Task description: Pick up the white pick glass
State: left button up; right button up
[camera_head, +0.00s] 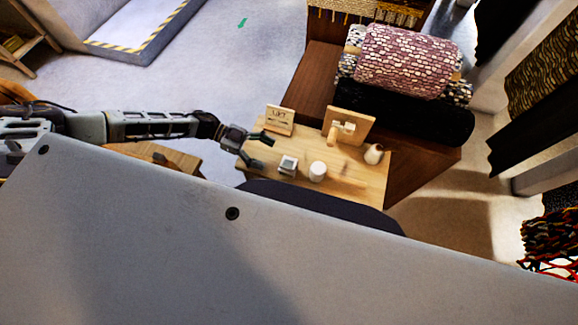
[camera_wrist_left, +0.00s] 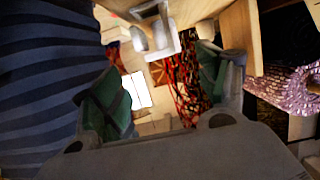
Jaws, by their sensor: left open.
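The white pick glass (camera_head: 288,165) is a small squarish white piece with a dark top. It stands on the light wooden table (camera_head: 350,188) near its front left part. My left gripper (camera_head: 260,150) is open and empty, just to the left of the pick glass and apart from it. In the left wrist view, the open fingers (camera_wrist_left: 158,75) frame a gap with nothing held. A white framed object, which looks like the pick glass (camera_wrist_left: 160,42), shows beyond the fingertips at the top. My right gripper is out of view.
A white cylinder (camera_head: 317,171) stands close to the right of the pick glass. A small wooden box (camera_head: 279,120), a wooden stand (camera_head: 350,126) and a white jar (camera_head: 374,154) stand around the table. A large patterned fabric roll (camera_head: 405,60) lies behind.

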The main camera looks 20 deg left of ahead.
aim_at(286, 163)
pick_arm(q)
jog(key=shift+x, duration=1.95)
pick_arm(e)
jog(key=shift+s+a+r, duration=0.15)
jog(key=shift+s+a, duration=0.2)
pick_arm(q)
jog(key=shift+d, duration=0.15)
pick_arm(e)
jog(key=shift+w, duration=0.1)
pick_arm(q)
jog(key=shift+d, duration=0.2)
jog(key=p+x, duration=0.1)
jog(key=x, duration=0.2)
jog(key=shift+s+d+f, duration=0.1)
jog(key=shift+d, duration=0.1)
jog(key=shift+d+f, duration=0.15)
jog(key=shift+d, duration=0.4)
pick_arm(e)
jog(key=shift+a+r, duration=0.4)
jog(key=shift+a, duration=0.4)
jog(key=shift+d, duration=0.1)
